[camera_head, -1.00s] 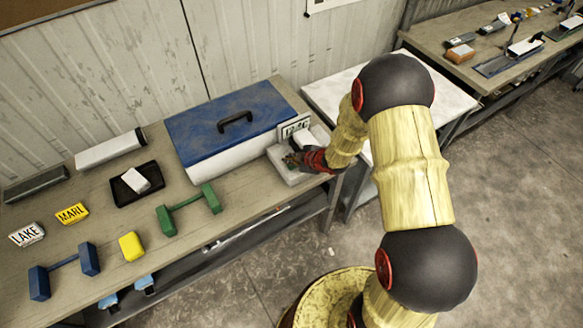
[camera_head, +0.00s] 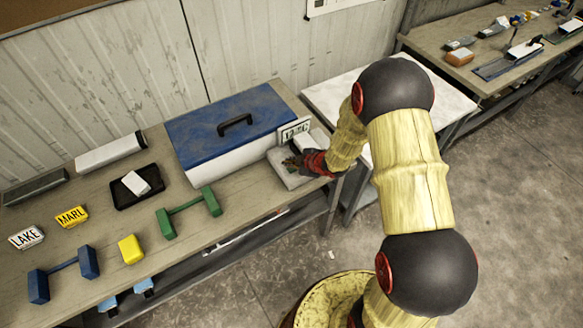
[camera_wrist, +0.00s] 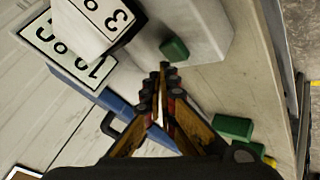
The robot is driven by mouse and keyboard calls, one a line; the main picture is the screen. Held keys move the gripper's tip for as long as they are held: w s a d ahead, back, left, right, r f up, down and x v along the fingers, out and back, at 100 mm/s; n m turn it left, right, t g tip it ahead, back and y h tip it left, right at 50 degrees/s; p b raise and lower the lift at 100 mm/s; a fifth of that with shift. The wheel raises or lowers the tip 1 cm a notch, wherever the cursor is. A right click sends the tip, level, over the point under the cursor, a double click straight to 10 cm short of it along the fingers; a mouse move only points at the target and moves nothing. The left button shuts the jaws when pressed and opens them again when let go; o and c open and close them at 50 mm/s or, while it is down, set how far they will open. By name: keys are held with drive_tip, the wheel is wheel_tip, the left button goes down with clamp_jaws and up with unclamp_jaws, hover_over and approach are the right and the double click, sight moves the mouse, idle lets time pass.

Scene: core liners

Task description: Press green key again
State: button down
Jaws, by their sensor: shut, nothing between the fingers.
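The green key (camera_wrist: 174,49) is a small green block on the sloping face of a pale grey unit (camera_wrist: 212,30) in the wrist view. My gripper (camera_wrist: 163,68) is shut and empty, its fingertips together close beside the key. I cannot tell whether they touch it. In the head view my gripper (camera_head: 288,163) is over the grey unit (camera_head: 290,181) at the right end of the bench and mostly hides the key.
A blue-lidded box (camera_head: 225,120) with a black handle stands left of the unit, with a °C sign (camera_head: 295,131) at its corner. A green dumbbell-shaped piece (camera_head: 188,212), yellow block (camera_head: 130,249) and blue bar piece (camera_head: 63,267) lie further left. A white table (camera_head: 345,95) stands behind.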

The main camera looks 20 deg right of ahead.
sight(290, 169)
drive_tip(key=shift+f, duration=0.1)
idle(0.3)
drive_tip(key=shift+f+b, duration=0.35)
drive_tip(key=shift+f+b, duration=0.45)
drive_tip(key=shift+f, duration=0.1)
idle(0.7)
drive_tip(key=shift+r, duration=0.2)
drive_tip(key=shift+r+p, duration=0.75)
drive_tip(key=shift+r, duration=0.05)
wheel_tip(290, 169, up, 5)
drive_tip(key=p, duration=0.4)
idle(0.9)
